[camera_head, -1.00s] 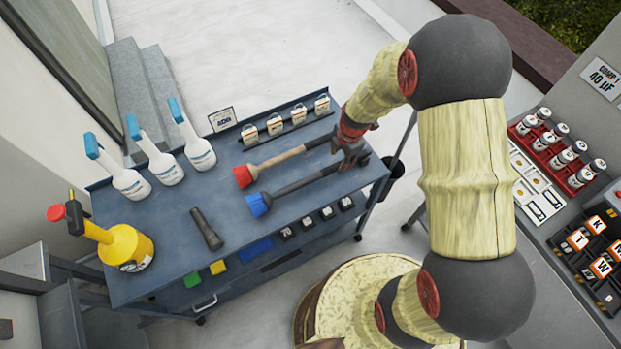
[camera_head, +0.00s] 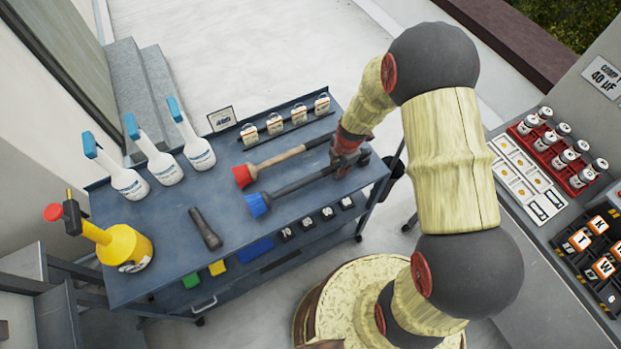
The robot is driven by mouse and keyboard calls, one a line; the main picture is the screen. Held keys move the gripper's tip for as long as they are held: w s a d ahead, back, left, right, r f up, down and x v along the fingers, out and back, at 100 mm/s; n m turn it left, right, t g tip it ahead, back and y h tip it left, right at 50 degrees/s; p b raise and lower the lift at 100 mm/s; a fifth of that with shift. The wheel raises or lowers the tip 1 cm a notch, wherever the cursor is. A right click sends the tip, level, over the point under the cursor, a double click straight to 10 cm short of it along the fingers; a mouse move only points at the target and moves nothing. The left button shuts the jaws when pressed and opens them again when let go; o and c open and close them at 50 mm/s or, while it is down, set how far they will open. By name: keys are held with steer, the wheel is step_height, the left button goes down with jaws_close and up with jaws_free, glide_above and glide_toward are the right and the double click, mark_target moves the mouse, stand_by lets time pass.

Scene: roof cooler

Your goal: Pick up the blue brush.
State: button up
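The blue brush (camera_head: 258,204) lies on the dark blue cart top (camera_head: 165,250), its blue bristle head at the left and its dark handle running up to the right. My gripper (camera_head: 345,165) is at the right end of that handle, over the cart's right side. The fingers are small and dark against the handle, so I cannot tell whether they are closed around it. A red brush (camera_head: 242,176) with a wooden handle lies just behind, roughly parallel, its right end near my gripper.
Three spray bottles (camera_head: 160,166), a yellow pump sprayer (camera_head: 125,246) and a black flashlight (camera_head: 206,230) stand or lie on the cart's left part. Several small white items (camera_head: 275,124) line its back edge. A bench with a red rack (camera_head: 548,150) is at the right.

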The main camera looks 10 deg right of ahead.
steer(key=c, duration=0.6)
jaws_close()
steer(key=shift+r, duration=0.15)
